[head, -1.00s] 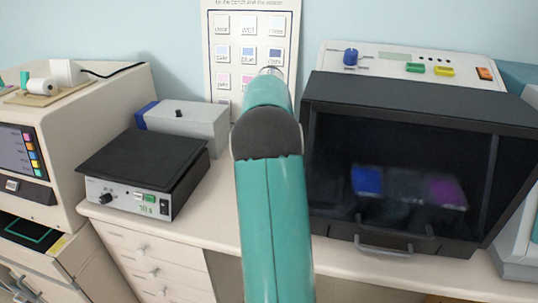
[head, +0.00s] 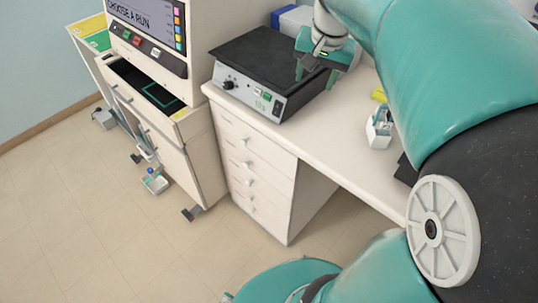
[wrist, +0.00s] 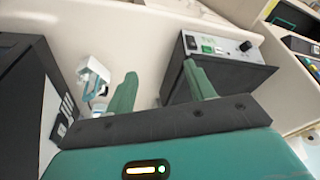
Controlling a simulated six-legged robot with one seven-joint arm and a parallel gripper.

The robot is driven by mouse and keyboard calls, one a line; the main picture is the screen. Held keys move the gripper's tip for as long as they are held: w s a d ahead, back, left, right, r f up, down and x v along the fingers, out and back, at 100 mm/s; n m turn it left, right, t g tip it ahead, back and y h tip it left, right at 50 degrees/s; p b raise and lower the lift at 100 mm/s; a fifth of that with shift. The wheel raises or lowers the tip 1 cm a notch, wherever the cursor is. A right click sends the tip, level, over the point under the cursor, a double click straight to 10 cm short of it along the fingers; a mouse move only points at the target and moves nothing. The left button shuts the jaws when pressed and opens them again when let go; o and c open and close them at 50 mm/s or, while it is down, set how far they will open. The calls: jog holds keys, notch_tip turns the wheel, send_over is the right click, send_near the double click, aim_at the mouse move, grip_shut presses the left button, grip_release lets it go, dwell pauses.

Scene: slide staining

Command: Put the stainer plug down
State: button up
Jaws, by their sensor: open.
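I cannot make out a stainer plug in either current view. My gripper (head: 316,76) is open in the head view, over the right side of the dark-topped hot plate (head: 262,58). In the wrist view its two green fingers (wrist: 160,70) are apart, with bare pale counter between them and nothing held. The cream machine (head: 198,40) with the screen reading "CHOOSE A RUN" stands left of the hot plate; its top is out of view.
A small white holder (head: 380,128) stands on the counter right of the hot plate, and shows near one finger in the wrist view (wrist: 92,75). Drawers (head: 248,165) are below. Floor (head: 75,220) is open at left.

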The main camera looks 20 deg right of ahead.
jog(key=s+a+f+n+t, duration=0.1)
jog(key=s+a+f+n, duration=0.1)
jog(key=s+a+n, duration=0.2)
jog(key=s+a+f+n+t, duration=0.1)
jog(key=s+a+f+n, duration=0.2)
jog(key=s+a, duration=0.6)
jog(key=a+n, duration=0.1)
jog(key=a, duration=0.3)
jog(key=shift+f+y, duration=0.15)
jog(key=shift+y, duration=0.15)
jog(key=shift+a, duration=0.1)
